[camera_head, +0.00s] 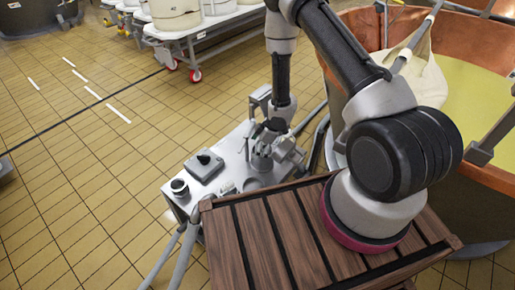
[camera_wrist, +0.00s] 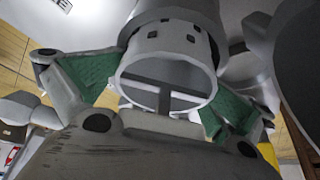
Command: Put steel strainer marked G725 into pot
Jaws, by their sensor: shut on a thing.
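My gripper (camera_head: 272,148) reaches down over a grey metal table and also shows in the wrist view (camera_wrist: 162,85). Its green-padded fingers are closed on either side of a grey metal cylinder (camera_wrist: 165,62) with small square holes and a bar across its open end. This looks like the steel strainer, but no G725 mark is readable. A wider grey round body (camera_wrist: 180,12) shows just beyond it; I cannot tell whether they touch. In the head view the gripper hides most of the held piece. I cannot tell which grey vessel is the pot.
The grey metal table (camera_head: 222,192) carries a square block with a dark knob (camera_head: 205,162) and a small black-ringed cylinder (camera_head: 180,187). A slatted wooden surface (camera_head: 240,240) lies in front. A copper vat (camera_head: 475,30) with yellow liquid stands right.

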